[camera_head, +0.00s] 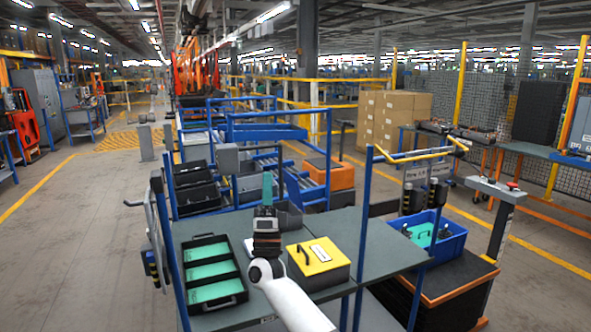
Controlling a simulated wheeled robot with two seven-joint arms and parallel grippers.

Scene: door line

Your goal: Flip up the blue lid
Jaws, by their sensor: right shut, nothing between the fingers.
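My right gripper (265,213) is over the middle of the grey table, at the end of my white arm; its fingers are shut with nothing between them. A narrow blue-green upright piece (267,187) stands just beyond the fingertips. It may be the blue lid seen nearly edge-on, but I cannot tell, nor whether the gripper touches it. A dark box (291,215) behind the gripper is partly hidden by it. My left gripper is not in view.
A black tray with teal compartments (212,272) lies left of my arm. A yellow-topped box (317,256) with a black handle stands close on its right. A blue bin (449,240) is farther right. Blue posts (362,230) rise at the table's edge.

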